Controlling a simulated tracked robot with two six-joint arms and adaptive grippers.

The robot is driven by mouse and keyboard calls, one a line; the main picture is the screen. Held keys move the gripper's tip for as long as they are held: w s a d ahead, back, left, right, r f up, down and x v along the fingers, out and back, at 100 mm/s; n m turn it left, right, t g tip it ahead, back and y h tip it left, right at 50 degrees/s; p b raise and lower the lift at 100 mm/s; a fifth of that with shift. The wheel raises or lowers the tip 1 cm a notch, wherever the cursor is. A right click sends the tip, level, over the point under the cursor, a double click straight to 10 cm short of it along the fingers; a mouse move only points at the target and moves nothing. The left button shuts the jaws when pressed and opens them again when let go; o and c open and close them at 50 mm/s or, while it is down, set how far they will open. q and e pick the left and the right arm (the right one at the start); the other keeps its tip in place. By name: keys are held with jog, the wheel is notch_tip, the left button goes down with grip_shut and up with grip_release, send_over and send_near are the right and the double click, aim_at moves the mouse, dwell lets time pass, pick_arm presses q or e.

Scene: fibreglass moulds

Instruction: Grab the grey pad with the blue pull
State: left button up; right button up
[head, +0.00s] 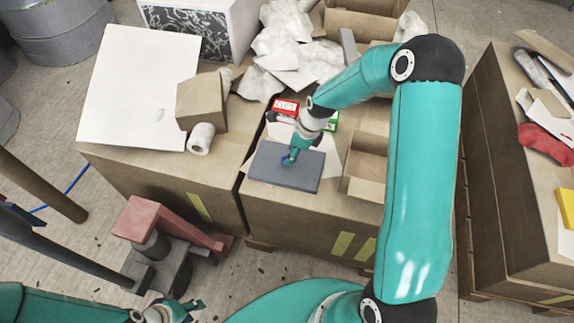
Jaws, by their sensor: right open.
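The grey pad (272,168) lies flat on top of a cardboard box near its front left edge. A small blue pull (286,159) shows on its upper face, partly hidden by my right gripper. My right gripper (290,158) reaches down from the teal arm and is open right at the pull; I cannot tell whether its fingers touch the pull or the pad. My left gripper (182,309) is low at the bottom of the view, away from the pad, and I cannot tell whether it is open or shut.
A red box (286,107) and a green box (332,120) stand just behind the pad. An open cardboard carton (367,165) is to its right. A white board (140,85), a small cardboard box (201,102) and a white roll (201,138) are on the left.

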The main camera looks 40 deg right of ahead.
jog(key=x, duration=0.3)
jog(key=shift+w+a+f, duration=0.1)
jog(key=shift+c, duration=0.2)
grip_shut()
